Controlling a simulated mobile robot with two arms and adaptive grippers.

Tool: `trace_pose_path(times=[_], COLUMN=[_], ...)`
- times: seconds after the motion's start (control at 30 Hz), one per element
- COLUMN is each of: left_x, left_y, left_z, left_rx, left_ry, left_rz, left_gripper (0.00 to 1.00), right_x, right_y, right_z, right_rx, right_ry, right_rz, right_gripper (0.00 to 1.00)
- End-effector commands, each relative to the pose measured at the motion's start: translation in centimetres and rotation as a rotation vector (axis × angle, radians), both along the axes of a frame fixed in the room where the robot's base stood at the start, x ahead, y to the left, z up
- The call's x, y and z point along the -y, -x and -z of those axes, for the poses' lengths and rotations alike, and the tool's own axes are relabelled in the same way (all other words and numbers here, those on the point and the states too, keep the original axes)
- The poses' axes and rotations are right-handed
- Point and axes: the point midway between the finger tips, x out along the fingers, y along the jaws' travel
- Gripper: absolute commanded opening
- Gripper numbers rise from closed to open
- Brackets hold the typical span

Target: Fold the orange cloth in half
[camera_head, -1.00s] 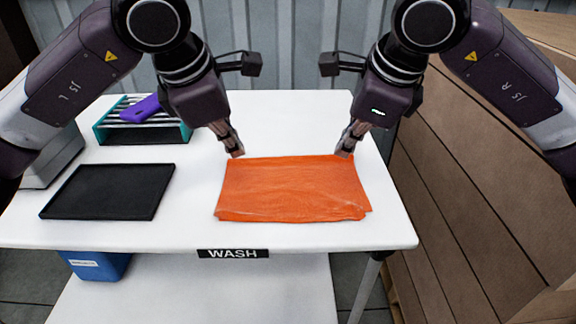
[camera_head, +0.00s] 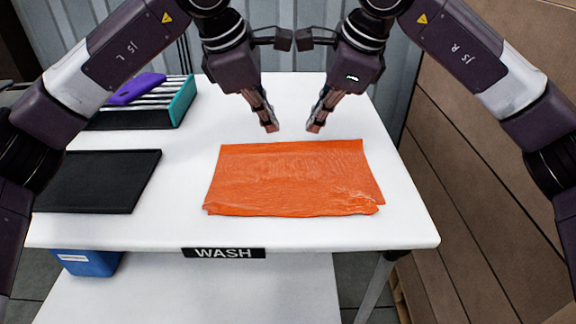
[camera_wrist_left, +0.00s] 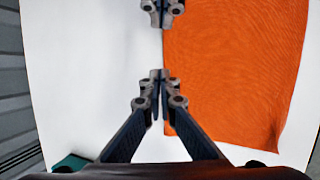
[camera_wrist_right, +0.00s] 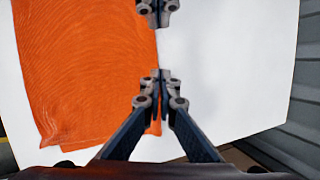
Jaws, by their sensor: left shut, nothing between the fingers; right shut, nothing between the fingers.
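The orange cloth (camera_head: 294,178) lies flat on the white table as a wide rectangle, with its near edge layered and slightly uneven. It also shows in the left wrist view (camera_wrist_left: 235,75) and the right wrist view (camera_wrist_right: 85,70). My left gripper (camera_head: 271,128) is shut and empty, just beyond the cloth's far edge. My right gripper (camera_head: 314,129) is shut and empty, also beyond the far edge, to the right of the left one. Both are apart from the cloth in the head view.
A black tray (camera_head: 97,182) lies on the table (camera_head: 185,225) to the left. Behind it stands a teal-ended rack (camera_head: 181,101) with a purple item (camera_head: 137,88) on top. A blue bin (camera_head: 88,262) is below the table. Cartons (camera_head: 480,190) stand at the right. The table around the cloth is clear.

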Motion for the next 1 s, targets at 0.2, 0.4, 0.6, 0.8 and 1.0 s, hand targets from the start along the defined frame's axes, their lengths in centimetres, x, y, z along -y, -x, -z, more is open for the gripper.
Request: trace_pose_path(times=[0.2, 0.4, 0.6, 0.8, 1.0], left_x=[0.0, 0.0, 0.0, 0.0, -3.9], left_y=[0.0, 0.0, 0.0, 0.0, -0.1], left_z=[-0.1, 1.9, 3.9, 2.5, 0.8], left_rx=[0.001, 0.000, 0.001, 0.004, -0.001], left_ry=[0.000, 0.000, 0.000, 0.000, 0.000], left_rz=[0.000, 0.000, 0.000, 0.000, -0.007], left_gripper=[0.00, 0.00, 0.00, 0.00, 0.00], right_x=[0.0, 0.0, 0.0, 0.0, 3.9], right_y=[0.0, 0.0, 0.0, 0.0, -0.1], right_z=[-0.1, 1.9, 3.9, 2.4, 0.8], right_rx=[0.001, 0.000, 0.000, 0.003, -0.002], right_ry=[0.000, 0.000, 0.000, -0.001, -0.001], right_rz=[0.000, 0.000, 0.000, 0.001, 0.009], right_gripper=[0.00, 0.00, 0.00, 0.00, 0.00])
